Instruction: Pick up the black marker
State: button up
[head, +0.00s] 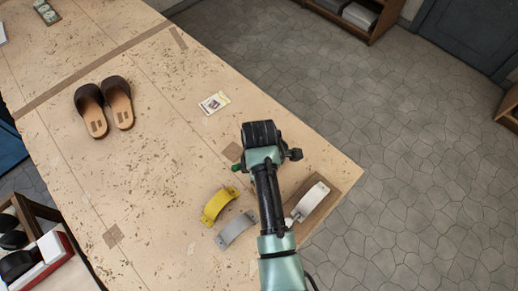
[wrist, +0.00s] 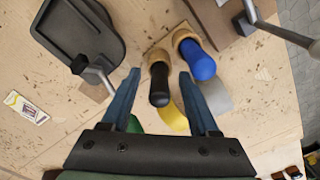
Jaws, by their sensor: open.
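The black marker (wrist: 158,85) stands in the wrist view with its black end toward the camera and a tan base behind it. A blue marker (wrist: 198,62) of the same form stands just right of it. My gripper (wrist: 160,74) is open, and its two blue fingers lie left and right of the black marker in the picture. I cannot tell how far the fingertips are from it in depth. In the head view my arm covers both markers and the fingers.
A yellow strap (head: 215,205) and a grey strap (head: 235,231) lie on the worktable (head: 165,170); a white strap (head: 311,200) is on a brown board. A green object (wrist: 136,125) is partly behind my left finger. A card (head: 214,103) and sandals (head: 104,106) lie farther off.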

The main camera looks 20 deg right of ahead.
grip_shut()
notch_tip(320, 180, up, 10)
jog(key=shift+r, duration=0.1)
dwell(0.6)
jog(key=c, duration=0.8)
grip_release()
grip_shut()
notch_tip(320, 180, up, 5)
jog(key=p, duration=0.5)
jog(key=shift+r+p, duration=0.2)
jog(key=shift+p, duration=0.15)
